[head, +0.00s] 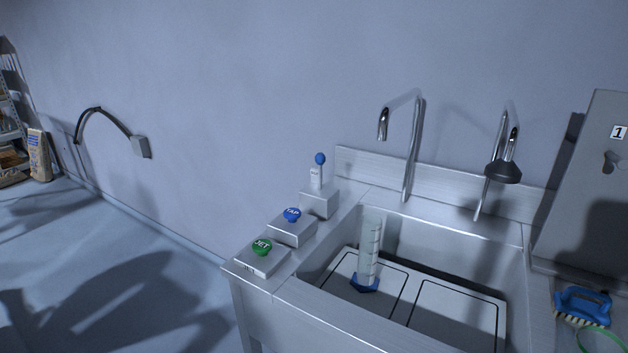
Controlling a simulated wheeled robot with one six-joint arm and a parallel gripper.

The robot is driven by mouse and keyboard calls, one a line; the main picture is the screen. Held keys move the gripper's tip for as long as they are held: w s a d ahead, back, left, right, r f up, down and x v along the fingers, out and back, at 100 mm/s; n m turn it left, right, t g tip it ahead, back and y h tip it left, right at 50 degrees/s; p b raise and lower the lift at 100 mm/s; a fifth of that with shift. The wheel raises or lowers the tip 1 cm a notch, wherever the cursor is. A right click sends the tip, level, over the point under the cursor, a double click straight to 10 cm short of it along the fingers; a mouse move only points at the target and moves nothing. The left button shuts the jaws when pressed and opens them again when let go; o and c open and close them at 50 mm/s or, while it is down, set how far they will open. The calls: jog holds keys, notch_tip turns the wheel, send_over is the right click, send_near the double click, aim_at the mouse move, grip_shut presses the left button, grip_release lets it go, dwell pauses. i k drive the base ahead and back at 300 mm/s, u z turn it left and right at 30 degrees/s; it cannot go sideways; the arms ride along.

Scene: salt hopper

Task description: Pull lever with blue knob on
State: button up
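The lever with the blue knob (320,159) stands roughly upright on a metal block (319,202) at the back left of the sink. A small pale label (315,178) is on the lever's shaft; its text is too small to read. My gripper is not in the head view, so its place relative to the lever cannot be told.
In front of the lever are a blue TAP button (292,214) and a green JET button (262,247). A clear measuring cylinder (370,250) stands in the sink (455,232) below a tall faucet (414,150). A blue brush (584,304) lies at right. Open floor is left.

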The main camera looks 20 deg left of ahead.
aim_at(320, 158)
jog(key=u, duration=0.95)
jog(key=k, duration=0.65)
jog(key=u, duration=0.4)
jog(key=i, duration=1.3)
jog(key=z, duration=0.25)
